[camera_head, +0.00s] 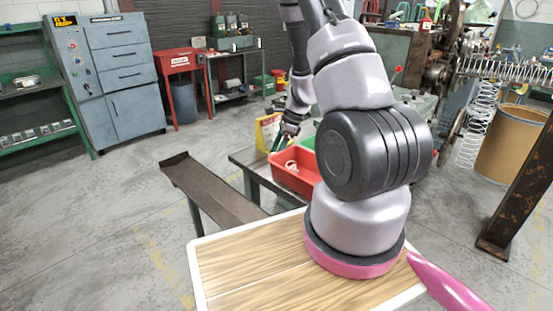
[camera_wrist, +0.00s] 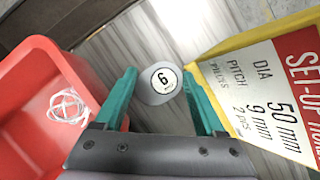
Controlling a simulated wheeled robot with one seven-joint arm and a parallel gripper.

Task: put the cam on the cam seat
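A grey rounded piece with a white round label bearing a dark numeral, which looks like the cam (camera_wrist: 146,92), lies on the grey bench surface in the wrist view. My gripper (camera_wrist: 159,74) has two green fingers spread apart, one on each side of this piece. The fingers look open, with no clear contact on it. In the head view my gripper (camera_head: 279,143) is low over the bench behind the red bin, and the cam is hidden. I cannot pick out the cam seat in either view.
A red bin (camera_wrist: 27,87) with white coiled wire stands close left of my gripper; it also shows in the head view (camera_head: 284,177). A yellow set-up sign (camera_wrist: 262,88) stands close on the right. A large coiling machine (camera_head: 440,72) with springs is at the right.

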